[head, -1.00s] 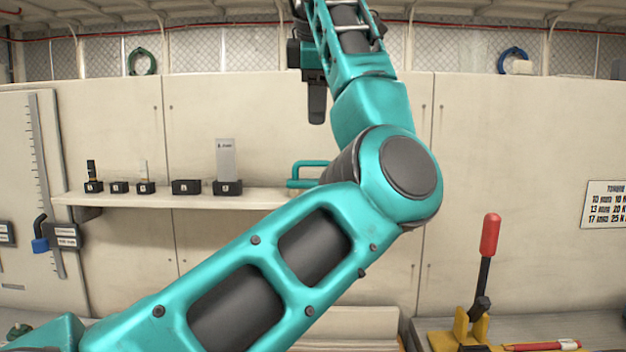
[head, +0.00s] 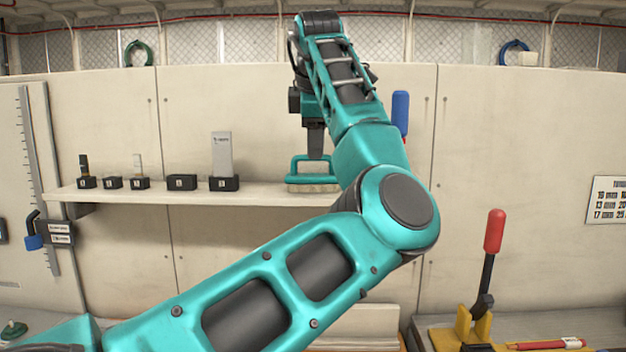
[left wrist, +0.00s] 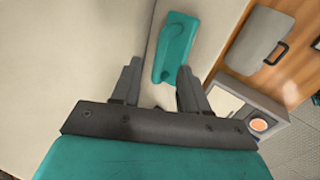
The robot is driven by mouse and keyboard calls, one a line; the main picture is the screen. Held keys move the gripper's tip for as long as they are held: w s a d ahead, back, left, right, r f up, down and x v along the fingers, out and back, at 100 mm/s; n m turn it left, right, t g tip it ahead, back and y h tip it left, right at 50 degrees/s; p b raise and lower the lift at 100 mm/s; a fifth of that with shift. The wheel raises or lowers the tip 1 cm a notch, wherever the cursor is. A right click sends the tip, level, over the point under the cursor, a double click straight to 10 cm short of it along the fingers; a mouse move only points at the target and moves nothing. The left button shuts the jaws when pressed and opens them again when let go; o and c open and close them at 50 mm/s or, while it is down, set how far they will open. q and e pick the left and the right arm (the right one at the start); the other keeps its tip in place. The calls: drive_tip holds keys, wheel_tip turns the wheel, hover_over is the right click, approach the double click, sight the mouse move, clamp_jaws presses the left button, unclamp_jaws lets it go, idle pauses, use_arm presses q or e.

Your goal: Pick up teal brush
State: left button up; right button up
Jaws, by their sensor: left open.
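The teal brush (head: 313,174) stands on the right part of the wall shelf in the head view, with a teal loop handle on top and pale bristles below. My left gripper (head: 315,155) points down just above its handle. Part of the brush's right end is close to my arm. In the left wrist view the brush (left wrist: 175,48) lies ahead of and partly between the two fingers of my left gripper (left wrist: 158,85). The fingers are apart with nothing held between them. My right gripper is not in view.
The shelf (head: 130,196) also carries several small black holders and a tall grey block (head: 222,155) left of the brush. A red-handled lever (head: 493,232) stands at the lower right. A blue handle (head: 400,112) shows behind my arm.

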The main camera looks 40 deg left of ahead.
sight(315, 176)
use_arm(q)
drive_tip(key=x, duration=0.3)
drive_tip(key=shift+w+f, duration=0.1)
drive_tip(key=shift+f, duration=0.05)
drive_tip(key=shift+c, duration=0.2)
clamp_jaws()
